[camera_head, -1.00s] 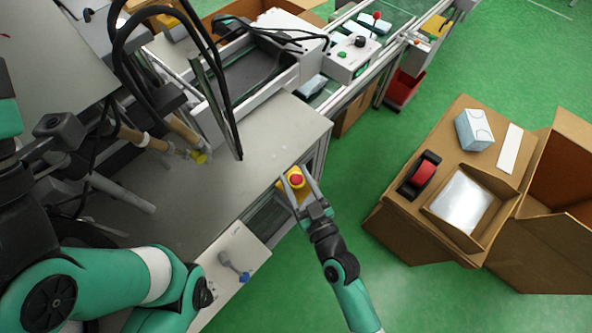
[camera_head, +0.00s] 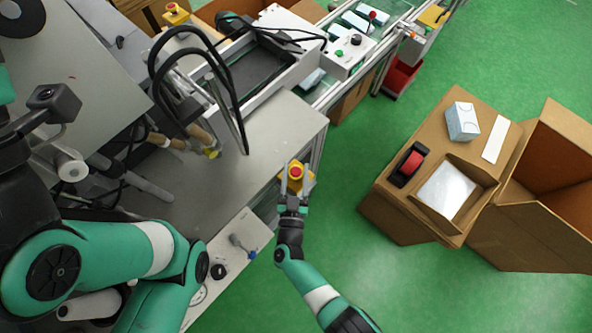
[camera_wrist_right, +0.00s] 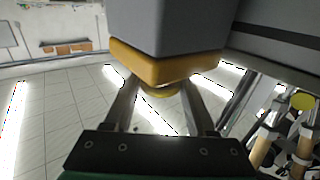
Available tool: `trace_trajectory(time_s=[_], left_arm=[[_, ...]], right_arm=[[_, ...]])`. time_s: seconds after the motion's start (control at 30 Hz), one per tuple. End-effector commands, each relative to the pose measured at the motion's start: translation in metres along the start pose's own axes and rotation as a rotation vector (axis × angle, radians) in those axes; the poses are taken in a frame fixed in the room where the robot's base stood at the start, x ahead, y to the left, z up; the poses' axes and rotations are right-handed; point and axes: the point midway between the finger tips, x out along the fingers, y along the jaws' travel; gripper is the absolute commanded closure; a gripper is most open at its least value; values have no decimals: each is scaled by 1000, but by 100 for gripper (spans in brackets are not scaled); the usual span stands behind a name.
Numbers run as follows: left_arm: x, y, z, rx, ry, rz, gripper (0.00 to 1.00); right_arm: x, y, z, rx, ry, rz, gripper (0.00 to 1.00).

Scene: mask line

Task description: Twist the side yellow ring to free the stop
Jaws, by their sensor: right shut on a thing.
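The fingers hide most of the ring. My left arm is at the lower left of the head view; its gripper does not show.
The bench top (camera_head: 275,130) is bare near the stop. A grey lever with a blue tip (camera_head: 242,246) stands on a light panel in front. Another yellow box with a red button (camera_head: 174,12) is at the upper left. Cardboard boxes (camera_head: 400,215) stand on the right.

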Motion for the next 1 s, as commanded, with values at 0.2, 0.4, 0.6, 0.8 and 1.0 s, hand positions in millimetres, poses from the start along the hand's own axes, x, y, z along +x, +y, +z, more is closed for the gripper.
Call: trace_trajectory(time_s=[0.2,0.4,0.6,0.8,1.0], left_arm=[[-1,0,0,0,0,0,100],[-1,0,0,0,0,0,100],[-1,0,0,0,1,0,100],[0,0,0,0,1,0,100],[3,0,-3,0,0,0,100]], right_arm=[[-1,0,2,-2,-5,13,99],[-1,0,2,-2,-6,13,99],[-1,0,2,-2,-5,13,17],[0,0,1,-1,-4,13,13],[-7,-1,0,-2,-5,10,13]])
